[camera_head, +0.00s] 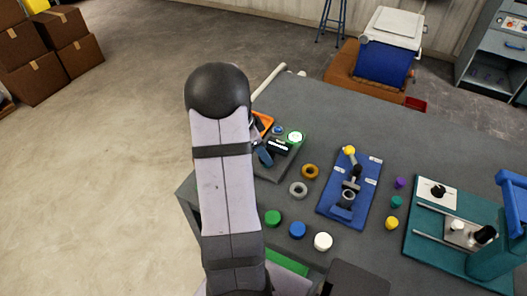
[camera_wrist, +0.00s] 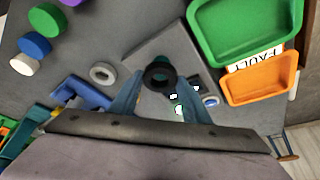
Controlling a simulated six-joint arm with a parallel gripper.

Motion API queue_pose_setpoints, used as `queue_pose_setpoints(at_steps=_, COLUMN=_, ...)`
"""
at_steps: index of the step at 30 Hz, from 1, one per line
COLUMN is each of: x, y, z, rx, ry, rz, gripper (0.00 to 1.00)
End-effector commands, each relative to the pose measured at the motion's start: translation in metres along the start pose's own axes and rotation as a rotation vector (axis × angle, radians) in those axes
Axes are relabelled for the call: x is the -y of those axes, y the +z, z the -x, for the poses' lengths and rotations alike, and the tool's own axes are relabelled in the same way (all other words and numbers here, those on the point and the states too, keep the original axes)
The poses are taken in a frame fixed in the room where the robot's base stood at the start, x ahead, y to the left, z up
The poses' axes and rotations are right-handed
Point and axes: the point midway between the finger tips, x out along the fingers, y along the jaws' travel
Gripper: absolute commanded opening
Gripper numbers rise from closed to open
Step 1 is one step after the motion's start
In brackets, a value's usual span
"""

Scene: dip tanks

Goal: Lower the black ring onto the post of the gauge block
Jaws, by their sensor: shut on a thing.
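The black ring (camera_wrist: 160,77) sits between the two blue fingers of my gripper (camera_wrist: 160,84) in the wrist view, and the gripper is shut on it. The ring is over a grey plate (camera_wrist: 146,60). A small teal part shows just behind the ring; I cannot tell whether it is the gauge block's post. In the head view one blue finger of my gripper (camera_head: 264,156) shows beside my arm, above the grey plate (camera_head: 266,172). My arm hides much of that area, and the ring is not clear there. I cannot tell the gap between ring and post.
A green bin (camera_wrist: 240,58) and an orange bin (camera_wrist: 262,92) stand close by. A grey ring (camera_head: 298,190), an orange ring (camera_head: 310,171) and several coloured round pieces lie on the table. A blue board (camera_head: 333,205) carries a fixture. A teal station (camera_head: 425,245) stands at right.

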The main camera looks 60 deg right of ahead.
Motion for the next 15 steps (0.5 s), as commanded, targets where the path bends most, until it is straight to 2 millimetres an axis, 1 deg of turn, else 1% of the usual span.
queue_pose_setpoints(at_steps=15, x=0.0004, y=0.0027, z=-0.0071, rx=-0.001, ry=-0.001, rz=0.0, gripper=0.14)
